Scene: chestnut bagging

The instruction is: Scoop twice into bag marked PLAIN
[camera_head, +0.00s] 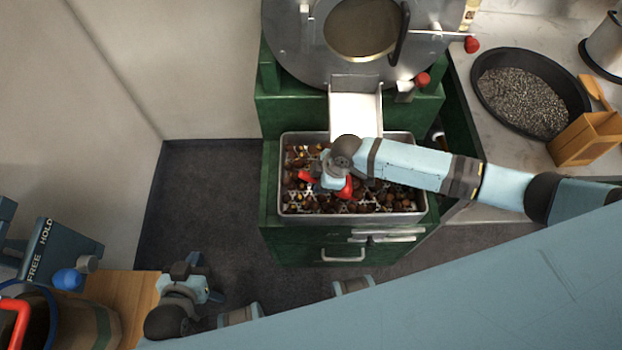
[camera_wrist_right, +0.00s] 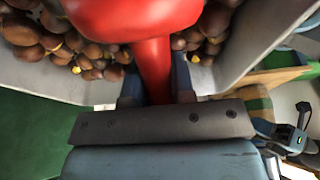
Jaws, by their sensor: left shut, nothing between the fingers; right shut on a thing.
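My right gripper (camera_head: 333,182) is shut on the handle of a red scoop (camera_head: 308,177), over the metal tray (camera_head: 352,219) of chestnuts (camera_head: 385,198). In the right wrist view the red scoop (camera_wrist_right: 135,15) is large, its handle between my fingers, with chestnuts (camera_wrist_right: 30,38) around it; its inside is hidden. A brown bag (camera_head: 101,322) with a green band stands at the lower left, partly cut off. No PLAIN mark is readable on it. My left gripper (camera_head: 192,268) is shut and empty, right of the bag by the wooden table's edge.
A blue panel (camera_head: 58,248) reading FREE and HOLD, with a blue knob (camera_head: 67,279), stands behind the bag. A red handle (camera_head: 16,322) shows at the lower left. The roaster (camera_head: 285,45) is behind the tray. A black pan (camera_head: 525,92) and wooden box (camera_head: 588,138) are at right. Floor between is clear.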

